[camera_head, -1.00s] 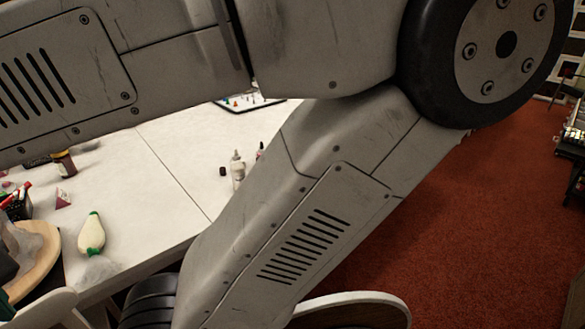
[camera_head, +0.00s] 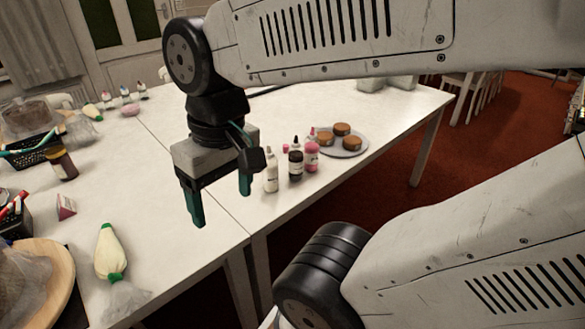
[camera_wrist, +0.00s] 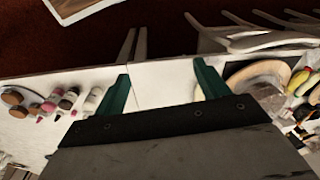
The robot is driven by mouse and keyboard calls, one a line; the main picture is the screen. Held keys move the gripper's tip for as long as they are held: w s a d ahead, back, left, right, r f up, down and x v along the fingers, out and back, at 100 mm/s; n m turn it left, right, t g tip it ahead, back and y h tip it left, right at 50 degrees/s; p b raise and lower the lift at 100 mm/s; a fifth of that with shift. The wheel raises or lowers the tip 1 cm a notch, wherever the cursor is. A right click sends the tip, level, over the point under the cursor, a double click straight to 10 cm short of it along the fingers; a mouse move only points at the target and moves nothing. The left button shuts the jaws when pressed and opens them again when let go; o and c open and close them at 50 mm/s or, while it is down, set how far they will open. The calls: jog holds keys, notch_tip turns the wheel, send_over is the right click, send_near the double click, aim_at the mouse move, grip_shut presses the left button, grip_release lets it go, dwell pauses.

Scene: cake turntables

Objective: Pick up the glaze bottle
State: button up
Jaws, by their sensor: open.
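Three squeeze bottles stand upright in a row on the white table: a white one (camera_head: 271,173), a dark brown one (camera_head: 296,163) and a pink one (camera_head: 312,154). Which of them is the glaze bottle I cannot tell. My gripper (camera_head: 221,204) is open and empty, pointing down above the table, to the left of the white bottle and apart from it. In the wrist view, the gripper's two green fingers (camera_wrist: 163,86) are spread wide. The white bottle (camera_wrist: 93,100) and dark bottle (camera_wrist: 68,100) lie left of the fingers there.
A plate (camera_head: 350,151) with three brown cakes stands behind the bottles. More small bottles (camera_head: 127,92) stand farther back. The middle of the table is clear.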

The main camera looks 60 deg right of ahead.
aim_at(276, 170)
jog(key=w+d+f+m+t+y, duration=0.4)
jog(key=w+d+f+m+y, duration=0.55)
jog(key=w+m, duration=0.5)
jog(key=d+f+m+t+h, duration=0.3)
jog(key=d+f+m, duration=0.1)
jog(key=d+m, duration=0.3)
jog(key=s+d+f+m+t+h, duration=0.1)
jog(key=d+f+m+h, duration=0.3)
jog(key=d, duration=0.6)
jog(key=s+d+f+m+t+h, duration=0.1)
jog(key=d+f+m+t+h, duration=0.2)
jog(key=d+m, duration=0.5)
jog(key=shift+s+d+f+m+t, duration=0.1)
jog(key=shift+d+f+m+t, duration=0.1)
jog(key=shift+f+m+t, duration=0.35)
jog(key=shift+d+f+m+t, duration=0.15)
jog(key=shift+f+m+t, duration=0.15)
jog(key=shift+f, duration=0.35)
jog(key=shift+h, duration=0.25)
jog(key=x, duration=0.7)
jog(key=shift+w+a+f, duration=0.1)
jog(key=shift+w+f, duration=0.1)
jog(key=shift+w, duration=0.05)
jog(key=c, duration=0.8)
